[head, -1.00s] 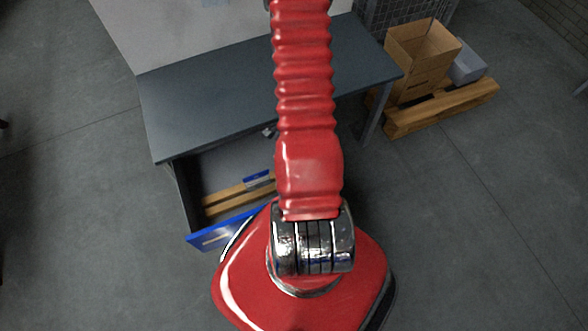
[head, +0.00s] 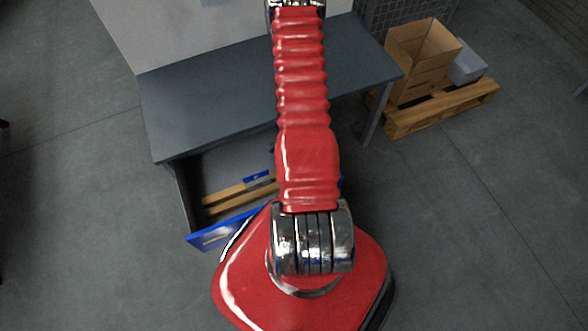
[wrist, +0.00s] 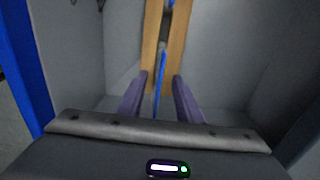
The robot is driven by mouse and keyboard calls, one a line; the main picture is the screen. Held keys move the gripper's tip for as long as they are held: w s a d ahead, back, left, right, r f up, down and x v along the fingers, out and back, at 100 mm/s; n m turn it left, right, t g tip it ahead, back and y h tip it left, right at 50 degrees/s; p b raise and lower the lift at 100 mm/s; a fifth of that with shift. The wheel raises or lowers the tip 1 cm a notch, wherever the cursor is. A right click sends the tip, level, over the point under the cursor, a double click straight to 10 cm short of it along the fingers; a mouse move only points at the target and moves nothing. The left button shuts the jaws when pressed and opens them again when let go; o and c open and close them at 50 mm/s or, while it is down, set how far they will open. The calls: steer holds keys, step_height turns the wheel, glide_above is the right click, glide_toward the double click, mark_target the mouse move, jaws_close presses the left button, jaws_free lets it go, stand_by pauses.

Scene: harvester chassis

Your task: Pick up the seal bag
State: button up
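My gripper (wrist: 161,78) shows in the wrist view with its two purple fingers apart, inside the open drawer (head: 212,237). A thin blue strip (wrist: 160,72) stands in the gap between the fingers, seen nearly edge-on. It may be the seal bag, but I cannot tell for sure. I see no clear contact between it and the fingers. In the head view a small blue item with a pale patch (head: 257,177) lies at the wooden strips (head: 226,193) in the drawer. My arm hides my gripper and part of the drawer there.
The drawer sits under a grey workbench (head: 220,95), with grey walls (wrist: 75,50) close around my gripper. A wooden pallet (head: 440,112) at the right carries an open cardboard box (head: 420,65) and a grey box (head: 467,65).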

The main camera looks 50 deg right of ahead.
steer(key=shift+f, duration=0.1)
steer(key=shift+s+a+f, duration=0.1)
steer(key=shift+s+f, duration=0.05)
steer(key=shift+f, duration=2.35)
steer(key=shift+c, duration=0.6)
jaws_close()
